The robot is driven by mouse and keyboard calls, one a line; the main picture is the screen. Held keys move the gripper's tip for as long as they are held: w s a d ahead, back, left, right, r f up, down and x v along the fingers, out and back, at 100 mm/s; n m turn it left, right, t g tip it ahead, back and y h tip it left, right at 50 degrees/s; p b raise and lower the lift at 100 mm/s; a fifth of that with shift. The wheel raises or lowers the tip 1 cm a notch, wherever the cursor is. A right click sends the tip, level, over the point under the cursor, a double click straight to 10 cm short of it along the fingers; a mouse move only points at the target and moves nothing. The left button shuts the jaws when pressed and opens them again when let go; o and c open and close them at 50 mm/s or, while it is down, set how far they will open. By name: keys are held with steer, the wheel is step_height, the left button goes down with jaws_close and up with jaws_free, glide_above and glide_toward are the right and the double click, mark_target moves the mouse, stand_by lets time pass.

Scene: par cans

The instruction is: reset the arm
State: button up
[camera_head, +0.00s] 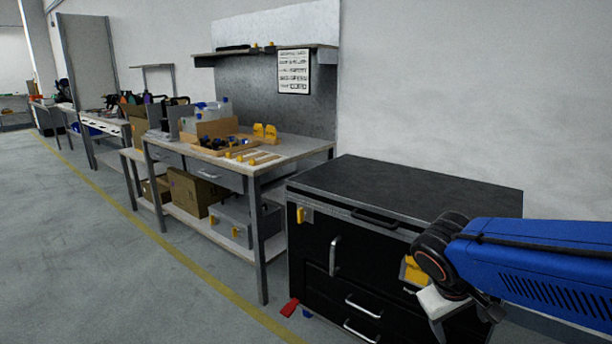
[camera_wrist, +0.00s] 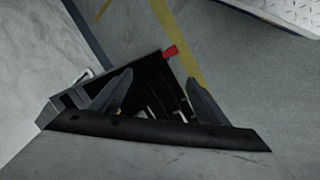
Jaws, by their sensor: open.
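My blue arm reaches in from the right edge of the head view, in front of the right part of a black cabinet (camera_head: 420,195). A dark joint and a pale wrist part are at its near end. My gripper's fingers cannot be clearly made out there. In the wrist view my gripper (camera_wrist: 162,95) shows two grey fingers spread well apart, with nothing held between them. The black cabinet front (camera_wrist: 150,88) lies beyond the fingers, seen tilted. No object is seen touching the fingers.
A workbench (camera_head: 305,147) with boxes and small parts stands left of the cabinet. A red piece (camera_head: 290,307) sticks out low at the cabinet's corner; it also shows in the wrist view (camera_wrist: 170,51). A yellow line (camera_head: 205,275) crosses the floor. The floor at left is clear.

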steer(key=s+a+r+m+t+y, duration=0.1)
steer(key=s+a+m+t+y, duration=0.1)
steer(key=s, duration=0.6)
steer(key=shift+s+a+r+y, duration=0.2)
steer(key=shift+a+r+y, duration=0.2)
steer(key=shift+y, duration=1)
